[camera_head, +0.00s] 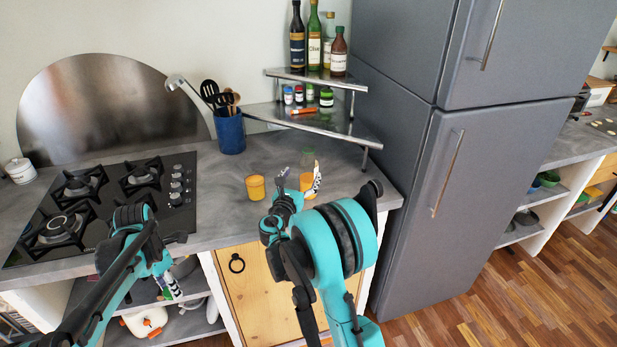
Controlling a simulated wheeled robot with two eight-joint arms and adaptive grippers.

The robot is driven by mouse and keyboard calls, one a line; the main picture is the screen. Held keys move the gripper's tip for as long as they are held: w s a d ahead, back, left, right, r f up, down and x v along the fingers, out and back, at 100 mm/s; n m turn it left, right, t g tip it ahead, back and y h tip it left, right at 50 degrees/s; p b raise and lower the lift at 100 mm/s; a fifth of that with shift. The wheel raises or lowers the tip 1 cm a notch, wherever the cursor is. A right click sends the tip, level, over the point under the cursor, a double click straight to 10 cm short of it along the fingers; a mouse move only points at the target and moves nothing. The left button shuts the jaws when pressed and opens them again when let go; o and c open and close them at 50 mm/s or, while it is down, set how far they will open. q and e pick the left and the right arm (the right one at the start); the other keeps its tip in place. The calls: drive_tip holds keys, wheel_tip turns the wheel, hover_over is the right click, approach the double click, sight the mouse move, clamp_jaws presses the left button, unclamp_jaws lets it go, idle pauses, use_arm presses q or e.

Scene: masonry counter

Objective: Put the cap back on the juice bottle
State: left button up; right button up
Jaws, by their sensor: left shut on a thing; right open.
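The juice bottle (307,182) stands on the grey counter, with orange juice in its lower part and a clear, greenish upper part. My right gripper (299,181) is open, with one finger on each side of the bottle in the picture; I cannot tell whether they touch it. My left gripper (173,287) is low, in front of the counter's front edge and left of the wooden cabinet door. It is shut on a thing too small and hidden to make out. I cannot pick out the cap.
A glass of orange juice (255,188) stands left of the bottle. A blue utensil holder (230,133) and a two-tier corner shelf (318,122) with bottles and jars are behind. The gas hob (110,195) is at left, the grey fridge (470,190) at right.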

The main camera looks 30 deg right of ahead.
use_arm(q)
wheel_tip(320, 180, down, 2)
drive_tip(key=shift+b, duration=1)
use_arm(e)
drive_tip(key=x, duration=0.5)
drive_tip(key=shift+s+d, duration=0.2)
drive_tip(key=shift+d, duration=0.1)
drive_tip(key=shift+r, duration=0.1)
